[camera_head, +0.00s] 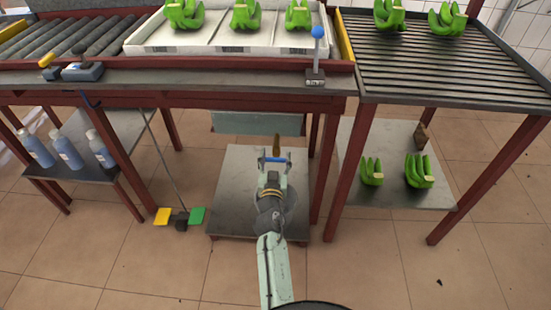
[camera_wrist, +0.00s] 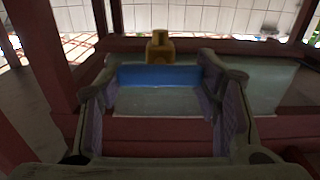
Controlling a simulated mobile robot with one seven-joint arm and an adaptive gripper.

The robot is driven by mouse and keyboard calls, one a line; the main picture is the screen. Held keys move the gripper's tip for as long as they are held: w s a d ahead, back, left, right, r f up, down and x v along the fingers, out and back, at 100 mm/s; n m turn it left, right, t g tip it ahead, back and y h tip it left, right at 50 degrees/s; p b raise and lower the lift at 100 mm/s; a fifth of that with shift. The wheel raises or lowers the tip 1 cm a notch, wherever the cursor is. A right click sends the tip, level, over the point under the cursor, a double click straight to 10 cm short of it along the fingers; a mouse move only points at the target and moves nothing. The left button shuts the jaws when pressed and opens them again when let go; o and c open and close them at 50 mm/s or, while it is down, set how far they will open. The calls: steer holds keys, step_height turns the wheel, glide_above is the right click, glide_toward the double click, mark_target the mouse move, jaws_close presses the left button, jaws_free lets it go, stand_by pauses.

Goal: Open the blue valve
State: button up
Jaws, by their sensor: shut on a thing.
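The blue valve handle (camera_head: 275,159) is a bar lying crosswise below the sink-like grey tank under the table. In the wrist view the blue handle (camera_wrist: 160,76) spans between my two fingers, with a brass-yellow valve body (camera_wrist: 160,46) just beyond it. The brass body also shows in the head view (camera_head: 276,144). My gripper (camera_head: 275,164) is shut on the handle, one finger at each end of the bar. In the wrist view my gripper (camera_wrist: 160,88) has its fingers widely spaced at the bar's ends.
A grey-green tank (camera_head: 258,123) hangs above, between red table legs. A grey lower shelf (camera_head: 240,180) lies beneath. A blue-knobbed lever (camera_head: 317,55) stands on the table. Yellow (camera_head: 162,215) and green (camera_head: 197,215) pedals are at left. Banana bunches (camera_head: 419,171) sit on the right shelf.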

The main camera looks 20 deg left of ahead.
steer(key=n, duration=0.4)
steer(key=shift+a, duration=0.1)
steer(key=n, duration=0.4)
steer(key=shift+a+n, duration=0.1)
steer(key=shift+n, duration=0.3)
steer(key=n, duration=0.4)
steer(key=shift+a+f, duration=0.1)
steer(key=shift+f, duration=0.05)
steer(key=shift+f+n+p, duration=0.1)
steer(key=shift+n+p, duration=0.35)
steer(key=shift+n, duration=2.05)
steer(key=o, duration=1.2)
steer(key=shift+f, duration=0.1)
steer(key=shift+c, duration=0.2)
